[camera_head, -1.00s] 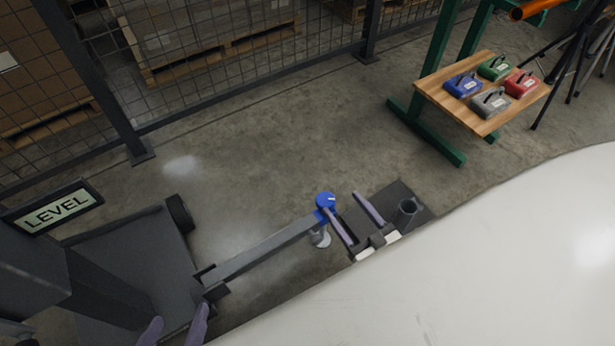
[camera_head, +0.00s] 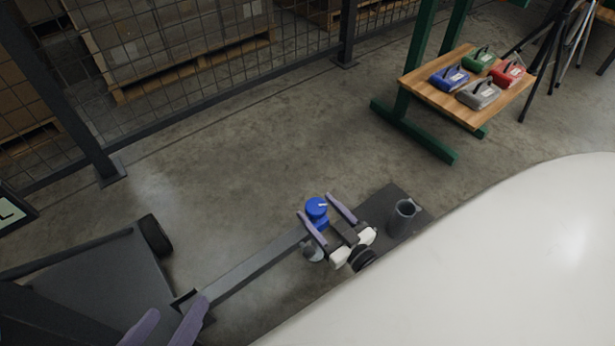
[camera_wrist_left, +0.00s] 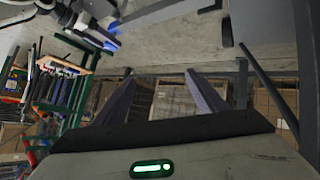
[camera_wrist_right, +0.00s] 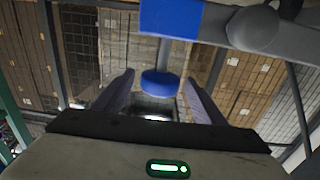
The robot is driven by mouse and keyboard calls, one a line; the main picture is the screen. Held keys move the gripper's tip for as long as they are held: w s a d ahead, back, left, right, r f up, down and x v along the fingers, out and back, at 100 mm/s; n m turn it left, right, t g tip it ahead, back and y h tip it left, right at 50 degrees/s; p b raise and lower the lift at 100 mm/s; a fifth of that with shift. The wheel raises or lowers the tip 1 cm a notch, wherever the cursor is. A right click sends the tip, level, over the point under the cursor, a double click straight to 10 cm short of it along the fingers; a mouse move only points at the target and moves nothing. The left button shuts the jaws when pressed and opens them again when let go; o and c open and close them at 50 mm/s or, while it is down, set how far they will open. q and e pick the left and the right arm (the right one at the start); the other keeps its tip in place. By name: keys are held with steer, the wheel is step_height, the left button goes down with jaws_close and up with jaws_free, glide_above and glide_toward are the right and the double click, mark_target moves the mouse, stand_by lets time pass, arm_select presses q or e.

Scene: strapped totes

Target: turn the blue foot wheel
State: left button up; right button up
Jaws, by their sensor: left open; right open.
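The blue foot wheel (camera_head: 316,207) is a round blue knob with a pale mark on top, at the end of a grey outrigger beam (camera_head: 250,268) in the head view. My right gripper (camera_head: 318,216) is open, with its purple fingers on either side of the wheel in that view. In the right wrist view the blue wheel (camera_wrist_right: 160,83) appears between the open fingers, beyond them or level with their tips; contact cannot be told. My left gripper (camera_head: 165,325) is open and empty at the lower left, near the beam's inner end.
A dark plate with a grey cup-like socket (camera_head: 402,218) lies right of the wheel. A wooden bench (camera_head: 420,82) with several coloured strapped bags stands at the upper right. A mesh fence (camera_head: 200,60) runs along the back. The floor between is clear.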

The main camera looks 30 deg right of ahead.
arm_select(q)
steer(key=shift+d+r+t+h+b, duration=0.3)
steer(key=shift+d+r+h+b, duration=0.1)
steer(key=shift+r+b, duration=0.25)
arm_select(e)
steer(key=shift+w+a, duration=0.15)
steer(key=shift+w, duration=2.55)
steer(key=c, duration=1)
arm_select(q)
steer(key=shift+a+f, duration=0.1)
steer(key=shift+f, duration=0.05)
arm_select(e)
steer(key=m+h, duration=0.1)
steer(key=h, duration=0.1)
steer(key=d+m+h, duration=0.1)
steer(key=m+h, duration=0.1)
steer(key=h, duration=0.1)
steer(key=shift+c, duration=0.2)
steer(key=o, duration=1)
steer(key=shift+o, duration=0.2)
